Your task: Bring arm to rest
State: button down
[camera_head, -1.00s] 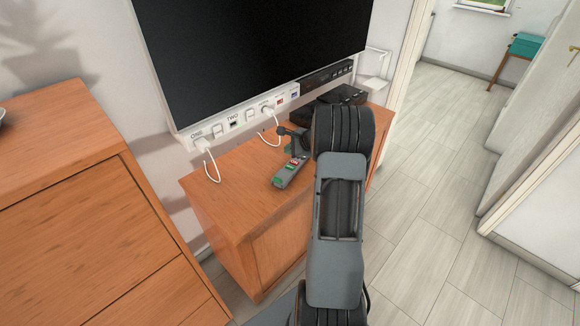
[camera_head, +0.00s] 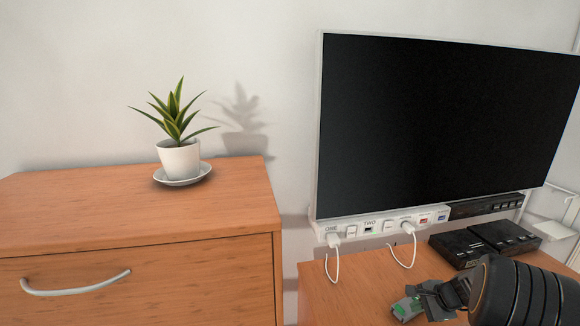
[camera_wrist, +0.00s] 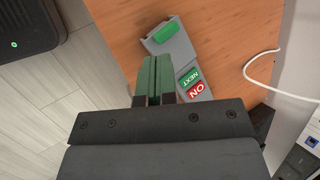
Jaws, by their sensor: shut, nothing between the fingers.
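My arm (camera_head: 520,295) shows at the lower right in the head view, reaching over the low wooden cabinet. In the wrist view my gripper (camera_wrist: 153,68) has its two green-padded fingers together with nothing between them. In the head view the remote (camera_head: 405,308) is mostly hidden by my gripper. Whether the fingers touch it cannot be told.
A large screen (camera_head: 440,140) hangs above the cabinet (camera_head: 335,300), with a labelled socket strip (camera_head: 385,227) and white cables below. Black boxes (camera_head: 485,243) stand behind my gripper. A wooden dresser (camera_head: 140,225) at left carries a potted plant (camera_head: 180,155).

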jog(key=s+a+r+n+h+p, duration=0.1)
jog(key=s+a+r+n+h, duration=0.1)
jog(key=s+a+r+n, duration=0.6)
jog(key=s+a+r+n+g+h+p, duration=0.1)
jog(key=s+a+r+n+h+p, duration=0.1)
jog(key=s+a+r+n, duration=0.7)
jog(key=s+a+r, duration=0.1)
jog(key=a, duration=0.4)
jog(key=shift+p, duration=0.3)
